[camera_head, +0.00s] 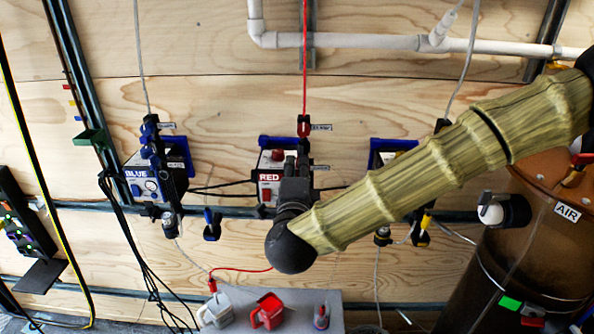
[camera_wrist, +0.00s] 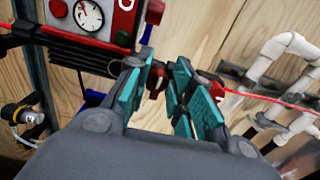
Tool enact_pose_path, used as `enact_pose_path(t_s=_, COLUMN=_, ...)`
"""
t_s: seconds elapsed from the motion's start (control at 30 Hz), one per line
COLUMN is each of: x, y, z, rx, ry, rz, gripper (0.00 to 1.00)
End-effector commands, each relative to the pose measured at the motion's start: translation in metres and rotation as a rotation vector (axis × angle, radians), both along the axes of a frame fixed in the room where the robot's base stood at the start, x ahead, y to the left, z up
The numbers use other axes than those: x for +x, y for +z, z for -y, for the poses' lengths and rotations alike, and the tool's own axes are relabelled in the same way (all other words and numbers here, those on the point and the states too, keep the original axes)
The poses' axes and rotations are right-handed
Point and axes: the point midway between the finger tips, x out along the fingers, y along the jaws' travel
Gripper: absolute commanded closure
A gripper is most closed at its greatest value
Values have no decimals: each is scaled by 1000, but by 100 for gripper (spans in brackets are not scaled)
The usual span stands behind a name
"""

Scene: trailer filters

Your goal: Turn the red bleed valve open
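My gripper (camera_head: 296,168) is in front of the red unit (camera_head: 268,180), at its right side, and hides part of it. In the wrist view, the two teal fingers of my gripper (camera_wrist: 160,70) stand apart. A small red valve handle (camera_wrist: 157,82) shows in the gap between them; I cannot tell whether either finger touches it. Another red part (camera_wrist: 217,88) shows behind the right finger. The red unit (camera_wrist: 112,20) with its round white gauge (camera_wrist: 87,15) is at the upper left of the wrist view.
A blue unit (camera_head: 147,185) hangs to the left. White pipes (camera_head: 360,42) run along the top of the wall, and a red line (camera_head: 304,60) drops to the red unit. A brown tank (camera_head: 510,255) stands at right.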

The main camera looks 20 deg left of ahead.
Motion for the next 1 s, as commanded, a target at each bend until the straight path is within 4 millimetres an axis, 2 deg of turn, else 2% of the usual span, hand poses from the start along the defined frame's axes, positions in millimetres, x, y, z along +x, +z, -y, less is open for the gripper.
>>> enact_pose_path(t_s=0.07, x=0, y=0, z=0, rx=0, ry=0, rz=1, gripper=64)
enact_pose_path(t_s=0.47, x=-4, y=0, z=1, rx=1, ry=0, rz=0, gripper=64)
enact_pose_path(t_s=0.67, x=-28, y=0, z=8, rx=-1, ry=3, rz=-2, gripper=64)
enact_pose_path(t_s=1.0, x=-87, y=-1, z=24, rx=-1, ry=3, rz=-2, gripper=64)
